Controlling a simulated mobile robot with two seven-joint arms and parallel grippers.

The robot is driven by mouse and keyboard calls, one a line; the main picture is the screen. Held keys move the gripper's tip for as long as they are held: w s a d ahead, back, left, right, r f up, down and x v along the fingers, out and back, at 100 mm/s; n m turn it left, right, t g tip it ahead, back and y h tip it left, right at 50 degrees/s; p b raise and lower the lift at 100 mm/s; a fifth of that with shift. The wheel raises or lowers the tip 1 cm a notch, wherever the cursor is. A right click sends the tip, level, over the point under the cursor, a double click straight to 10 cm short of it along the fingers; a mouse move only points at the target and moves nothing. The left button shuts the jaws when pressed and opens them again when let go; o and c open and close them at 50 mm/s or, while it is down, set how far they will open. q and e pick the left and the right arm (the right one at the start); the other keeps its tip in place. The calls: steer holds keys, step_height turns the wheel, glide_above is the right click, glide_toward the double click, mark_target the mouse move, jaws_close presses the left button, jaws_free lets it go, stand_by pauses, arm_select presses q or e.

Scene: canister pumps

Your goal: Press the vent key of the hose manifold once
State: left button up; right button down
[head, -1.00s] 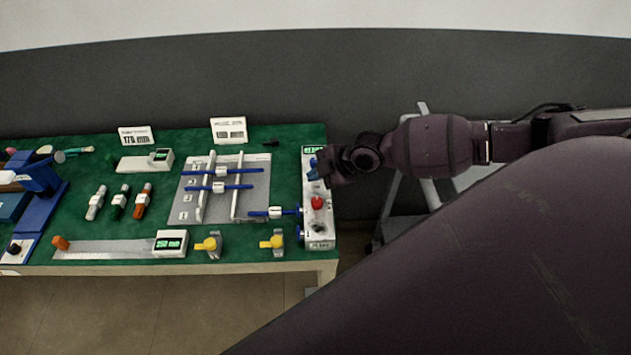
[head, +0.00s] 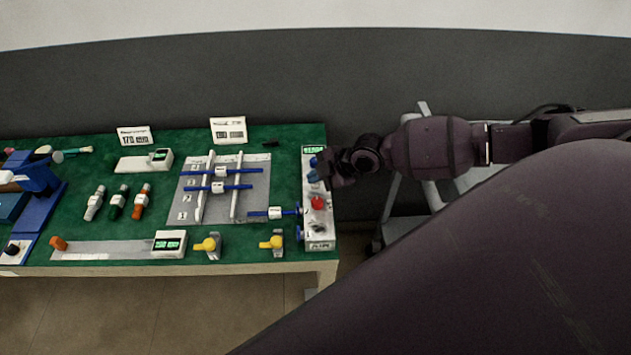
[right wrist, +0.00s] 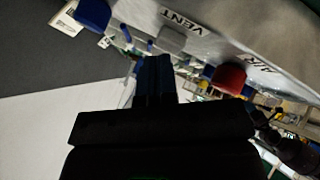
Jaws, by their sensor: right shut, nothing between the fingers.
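The hose manifold (head: 309,222) is a pale upright-looking panel at the right end of the green table, with a red button (head: 318,203) and a small green display (head: 313,150). In the right wrist view its face carries a grey key (right wrist: 172,39) beside the word VENT, the red button (right wrist: 229,78) beside AIR, and a blue knob (right wrist: 93,13). My right gripper (head: 319,174) is over the panel's middle, shut and empty. Its fingertips (right wrist: 153,62) are close to the grey key; I cannot tell whether they touch. My left gripper is not in view.
Left of the manifold lies a grey board (head: 188,190) with white rails and blue rods. Two yellow-knobbed valves (head: 208,244) (head: 272,242) stand at the front edge. Several coloured fittings (head: 118,203) and a slide gauge (head: 110,250) are further left. A grey stand is behind my right arm.

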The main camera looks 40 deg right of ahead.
mark_target(316, 185)
steer(key=shift+f, duration=0.15)
stand_by(0.3)
steer(key=shift+r+p, duration=0.5)
steer(key=shift+r, duration=0.45)
steer(key=shift+r+p, duration=2)
steer(key=shift+r, duration=0.5)
steer(key=shift+f, duration=0.1)
